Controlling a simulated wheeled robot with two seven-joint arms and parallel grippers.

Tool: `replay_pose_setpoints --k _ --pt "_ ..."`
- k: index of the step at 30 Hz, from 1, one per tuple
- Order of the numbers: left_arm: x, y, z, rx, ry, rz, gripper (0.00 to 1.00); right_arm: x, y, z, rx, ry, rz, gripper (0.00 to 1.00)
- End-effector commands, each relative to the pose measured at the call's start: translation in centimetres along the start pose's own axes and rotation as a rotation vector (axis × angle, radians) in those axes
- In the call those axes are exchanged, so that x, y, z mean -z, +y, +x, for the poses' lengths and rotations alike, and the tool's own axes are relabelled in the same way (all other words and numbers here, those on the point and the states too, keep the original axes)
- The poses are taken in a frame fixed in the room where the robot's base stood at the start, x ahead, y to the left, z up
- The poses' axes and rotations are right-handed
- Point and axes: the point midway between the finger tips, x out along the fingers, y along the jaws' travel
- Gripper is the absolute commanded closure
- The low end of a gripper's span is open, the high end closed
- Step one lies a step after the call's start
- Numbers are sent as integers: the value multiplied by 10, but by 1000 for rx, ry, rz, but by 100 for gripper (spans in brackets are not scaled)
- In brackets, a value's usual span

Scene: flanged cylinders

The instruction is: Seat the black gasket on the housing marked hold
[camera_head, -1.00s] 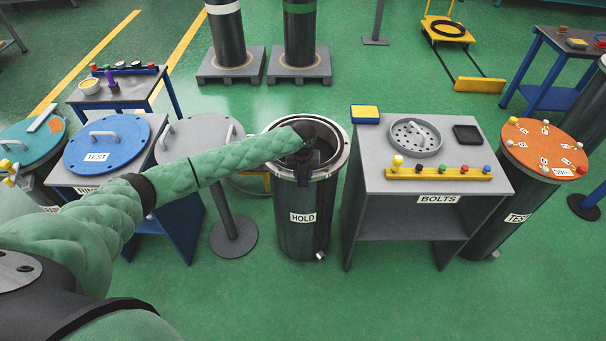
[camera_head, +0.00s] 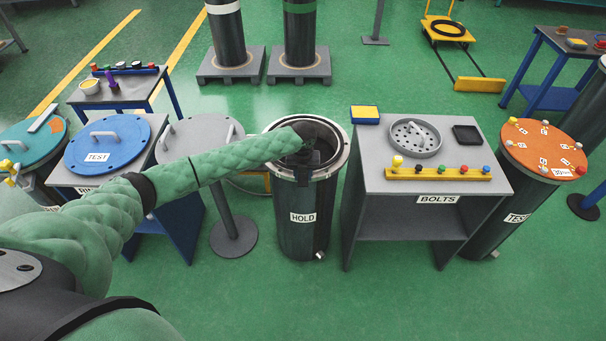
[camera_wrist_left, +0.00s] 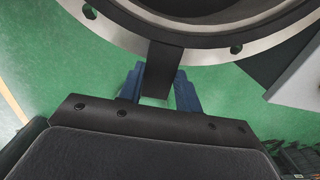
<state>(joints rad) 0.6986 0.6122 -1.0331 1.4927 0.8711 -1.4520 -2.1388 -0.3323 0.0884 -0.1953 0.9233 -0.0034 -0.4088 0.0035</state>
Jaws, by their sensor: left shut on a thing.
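The housing marked HOLD (camera_head: 303,240) stands upright in the middle of the head view, open at the top, with a pale bolt-holed flange (camera_wrist_left: 106,24). My left gripper (camera_head: 303,158) is over the near part of its mouth. In the left wrist view the blue fingers (camera_wrist_left: 162,88) are shut on a black tab of the black gasket (camera_wrist_left: 200,40). The gasket's ring lies over the flange, around the bore, with bolt holes showing outside it. I cannot tell whether it touches the flange all round. My right gripper is not in view.
Right of the housing is the BOLTS table (camera_head: 370,170) with a round grey tray (camera_head: 432,150), a black square dish (camera_head: 467,135) and a yellow bolt rack (camera_head: 430,174). A grey lid on a stand (camera_head: 205,130) and a blue TEST lid (camera_head: 125,135) are at left.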

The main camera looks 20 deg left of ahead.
Motion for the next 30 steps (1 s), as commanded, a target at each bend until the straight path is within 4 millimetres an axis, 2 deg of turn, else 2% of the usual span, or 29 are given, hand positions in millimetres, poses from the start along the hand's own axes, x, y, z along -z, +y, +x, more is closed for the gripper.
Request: replay_pose_setpoints --k 25,26,29,30 --pt "0 0 6 0 0 0 96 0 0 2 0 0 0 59" --pt "0 0 6 1 0 0 60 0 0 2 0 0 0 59" --pt "0 0 6 0 0 0 41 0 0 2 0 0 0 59" --pt "0 0 6 0 0 0 41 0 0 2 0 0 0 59"
